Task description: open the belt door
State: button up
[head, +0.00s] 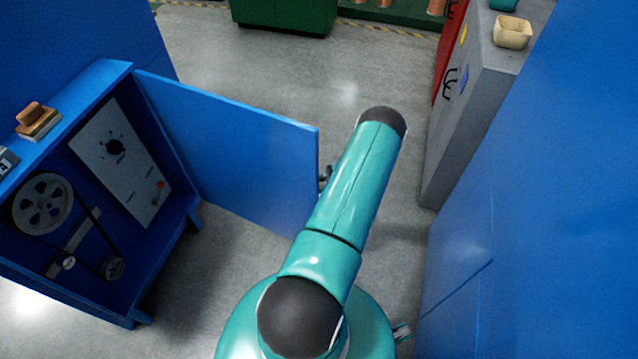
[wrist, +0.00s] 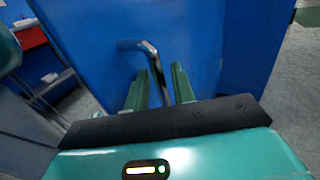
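The belt door (head: 240,145) is a flat blue panel. In the head view it stands swung wide out from the blue cabinet (head: 165,265), whose inside with pulleys and belt is exposed. In the wrist view the blue door face (wrist: 190,45) fills the middle, with a bent metal handle (wrist: 148,50) on it. My gripper (wrist: 164,82) has its two green fingers apart, with the handle bar running down between them, nearer the left finger. Contact cannot be made out.
Inside the cabinet are a large pulley (head: 43,204) and a white panel (head: 120,160) with a knob. A wooden block (head: 38,120) lies on top. A grey cabinet (head: 475,110) and a blue wall (head: 540,200) stand at right. Grey floor (head: 290,65) is clear beyond the door.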

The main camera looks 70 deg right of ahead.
jog(key=v, duration=1.3)
jog(key=shift+s, duration=0.3)
jog(key=shift+d, duration=0.15)
